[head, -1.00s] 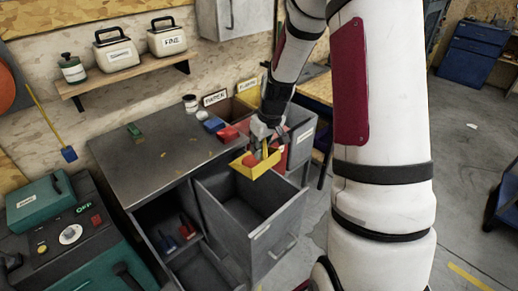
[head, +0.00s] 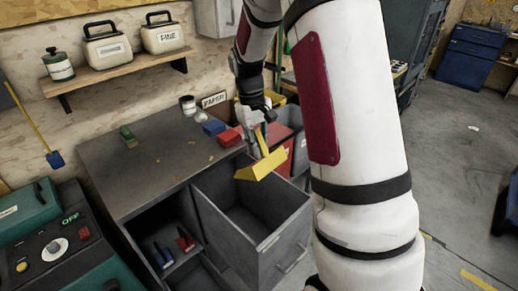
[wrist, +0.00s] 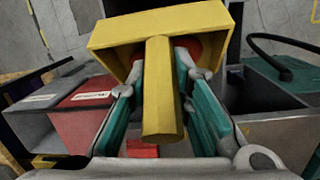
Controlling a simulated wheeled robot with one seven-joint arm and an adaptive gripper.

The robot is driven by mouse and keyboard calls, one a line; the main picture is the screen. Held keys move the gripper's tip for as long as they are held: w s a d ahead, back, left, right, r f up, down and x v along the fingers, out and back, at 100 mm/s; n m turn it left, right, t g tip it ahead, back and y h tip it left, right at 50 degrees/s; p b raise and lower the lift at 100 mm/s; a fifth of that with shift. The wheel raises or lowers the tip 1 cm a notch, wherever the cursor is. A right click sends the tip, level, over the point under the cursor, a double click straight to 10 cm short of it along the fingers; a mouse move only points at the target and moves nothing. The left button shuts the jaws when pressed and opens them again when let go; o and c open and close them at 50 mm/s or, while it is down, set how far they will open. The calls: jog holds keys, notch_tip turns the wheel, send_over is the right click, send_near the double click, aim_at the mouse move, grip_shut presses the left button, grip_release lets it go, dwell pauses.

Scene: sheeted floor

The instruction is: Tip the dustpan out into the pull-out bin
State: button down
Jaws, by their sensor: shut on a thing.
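My gripper (head: 260,136) is shut on the handle of the yellow dustpan (head: 262,166), above the back part of the open pull-out bin (head: 277,243). The dustpan is tilted, with a flat yellow face towards the head camera; its inside is hidden there. In the wrist view the handle of the dustpan (wrist: 161,95) runs between the teal-padded fingers of my gripper (wrist: 160,78), and the pan spans the top. Red patches show on both sides of the handle; I cannot tell what they are. The bin is grey, and no debris can be made out in it.
The grey cabinet top (head: 165,165) left of the bin carries crumbs, a green brush (head: 128,136), a blue block (head: 213,127) and a red block (head: 230,137). An open compartment with red and blue tools lies below. Other bins stand behind my gripper.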

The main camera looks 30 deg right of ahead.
jog(key=w+a+f+g+h+b, duration=0.1)
jog(key=w+f+g+b, duration=0.1)
jog(key=w+g+b, duration=0.4)
jog(key=shift+w+a+f+g+h+b, duration=0.2)
jog(key=shift+f+g+h+b, duration=0.15)
jog(key=shift+b, duration=1.25)
dwell(1.5)
